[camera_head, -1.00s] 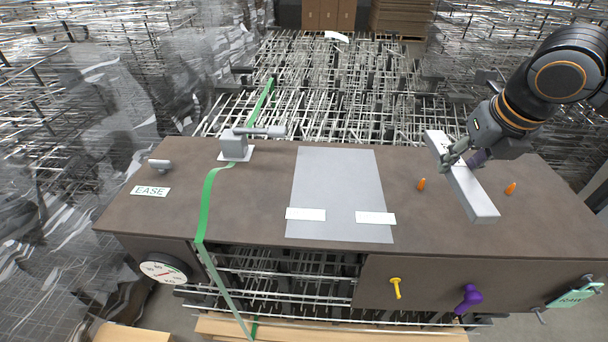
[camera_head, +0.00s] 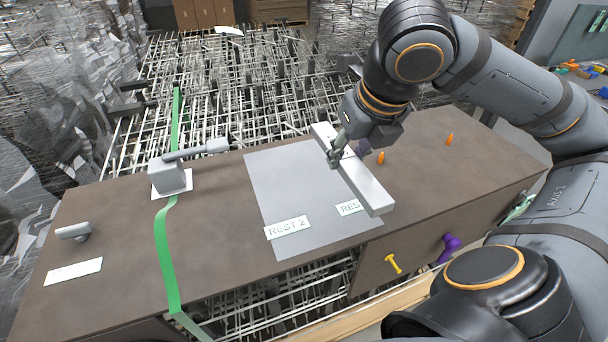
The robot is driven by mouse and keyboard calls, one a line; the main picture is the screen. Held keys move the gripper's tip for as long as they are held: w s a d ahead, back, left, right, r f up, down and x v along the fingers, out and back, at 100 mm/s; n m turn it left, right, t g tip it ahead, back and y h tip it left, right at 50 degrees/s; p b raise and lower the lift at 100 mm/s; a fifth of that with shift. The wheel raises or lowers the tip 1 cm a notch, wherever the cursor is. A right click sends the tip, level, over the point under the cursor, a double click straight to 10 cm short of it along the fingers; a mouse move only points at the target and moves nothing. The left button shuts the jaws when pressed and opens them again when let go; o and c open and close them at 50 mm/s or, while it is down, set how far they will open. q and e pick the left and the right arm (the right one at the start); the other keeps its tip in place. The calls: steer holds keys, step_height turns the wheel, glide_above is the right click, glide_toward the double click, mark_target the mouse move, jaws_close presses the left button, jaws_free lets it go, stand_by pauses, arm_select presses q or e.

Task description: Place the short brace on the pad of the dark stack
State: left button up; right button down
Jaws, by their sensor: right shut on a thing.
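A light grey bar (camera_head: 368,190), which I take to be the short brace, is in my right gripper (camera_head: 348,153). The gripper is shut on it towards its far end. The bar slants across the right edge of a grey sheet (camera_head: 290,185) on the brown bench top and partly covers a white label there. I cannot tell how high it is above the sheet. I cannot make out a dark stack or its pad for sure. My left gripper is not in view.
A grey block with a lever (camera_head: 172,177) stands on a white card at the left, beside a green strap (camera_head: 167,255). A small grey handle (camera_head: 74,231) is farther left. Two orange pegs (camera_head: 381,158) stand right of the bar. Wire racks (camera_head: 240,90) fill the space behind the bench.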

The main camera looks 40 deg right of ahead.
mark_target(327, 138)
steer(key=w+p, duration=0.2)
steer(key=w+f+p, duration=0.1)
steer(key=w+p, duration=0.1)
steer(key=p, duration=0.1)
steer(key=w+d+f+p, duration=0.1)
steer(key=w+p, duration=0.1)
steer(key=shift+w+f, duration=0.15)
steer(key=shift+w, duration=0.1)
steer(key=shift+w+f+p, duration=0.35)
steer(key=shift+w+p, duration=0.15)
steer(key=shift+p, duration=0.55)
steer(key=w+f, duration=0.1)
steer(key=f, duration=0.1)
steer(key=w+f, duration=0.3)
steer(key=shift+w+d+f, duration=0.3)
steer(key=shift+d+f, duration=0.1)
steer(key=f, duration=0.3)
steer(key=shift+w+f, duration=0.2)
steer(key=shift+f, duration=0.1)
steer(key=shift+f, duration=0.2)
steer(key=c, duration=0.9)
jaws_free()
steer(key=shift+c, duration=0.2)
steer(key=shift+o, duration=0.5)
